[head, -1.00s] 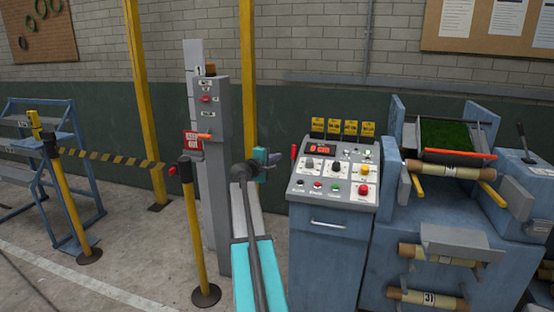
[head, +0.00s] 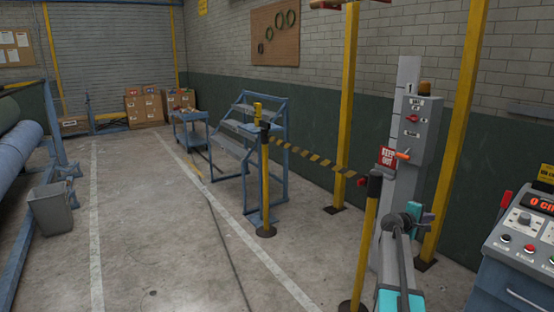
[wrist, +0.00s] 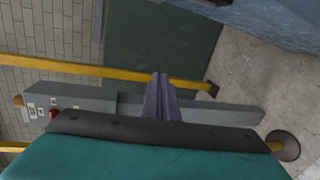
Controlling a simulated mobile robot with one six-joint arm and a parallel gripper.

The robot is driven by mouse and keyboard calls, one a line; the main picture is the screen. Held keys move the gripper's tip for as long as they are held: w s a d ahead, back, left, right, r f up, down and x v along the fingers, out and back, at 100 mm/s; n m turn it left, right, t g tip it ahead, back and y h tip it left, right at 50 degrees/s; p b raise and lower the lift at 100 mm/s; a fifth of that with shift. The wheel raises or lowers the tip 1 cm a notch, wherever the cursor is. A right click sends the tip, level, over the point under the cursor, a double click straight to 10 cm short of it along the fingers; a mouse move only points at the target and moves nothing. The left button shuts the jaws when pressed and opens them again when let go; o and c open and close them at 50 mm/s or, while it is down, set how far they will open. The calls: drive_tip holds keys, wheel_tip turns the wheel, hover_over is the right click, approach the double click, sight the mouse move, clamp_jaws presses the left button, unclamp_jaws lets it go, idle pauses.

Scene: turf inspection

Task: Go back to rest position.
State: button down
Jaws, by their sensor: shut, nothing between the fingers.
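My gripper (head: 424,222) shows at the lower right of the head view, at the end of my grey and teal arm. It is in front of the foot of the grey control post and appears apart from it. In the wrist view the purple-grey fingers (wrist: 160,98) are together, with nothing between them. The grey control post (head: 416,140) with its red button and orange lamp stands behind my gripper; it lies sideways in the wrist view (wrist: 80,98).
A barrier post (head: 366,240) with a striped belt (head: 315,160) and red sign (head: 387,157) stands left of my arm. The console (head: 520,250) is at the right edge. A blue stepped rack (head: 245,140) and grey bin (head: 52,210) stand farther left.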

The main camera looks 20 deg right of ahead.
drive_tip(key=w+a+f+n+t+y, duration=0.1)
drive_tip(key=w+a+f+y, duration=0.1)
drive_tip(key=a+f, duration=0.75)
drive_tip(key=w+a+f+n+y, duration=0.1)
drive_tip(key=w+a+f, duration=0.2)
drive_tip(key=a+f, duration=0.6)
drive_tip(key=s+a+f+g+y, duration=0.15)
drive_tip(key=s+a+f, duration=0.25)
drive_tip(key=a+f, duration=0.55)
drive_tip(key=s+a+f+y, duration=0.3)
drive_tip(key=a+f, duration=0.6)
drive_tip(key=f, duration=0.2)
drive_tip(key=s+a+f+g+y, duration=0.1)
drive_tip(key=s+a+f+g, duration=0.1)
drive_tip(key=s+a+f, duration=0.7)
drive_tip(key=s+a+f+g+y, duration=0.2)
drive_tip(key=s+a+f, duration=0.3)
drive_tip(key=s+a, duration=0.4)
drive_tip(key=s+a+m+g+y, duration=0.2)
drive_tip(key=s+a, duration=0.3)
drive_tip(key=s, duration=0.5)
drive_tip(key=s+a+m+g+y, duration=0.2)
drive_tip(key=s+a+m+g, duration=0.1)
drive_tip(key=s, duration=0.6)
drive_tip(key=a+m, duration=0.1)
drive_tip(key=a, duration=0.1)
drive_tip(key=shift+s+a+r, duration=0.15)
drive_tip(key=shift+s+a, duration=0.15)
drive_tip(key=shift+s, duration=0.1)
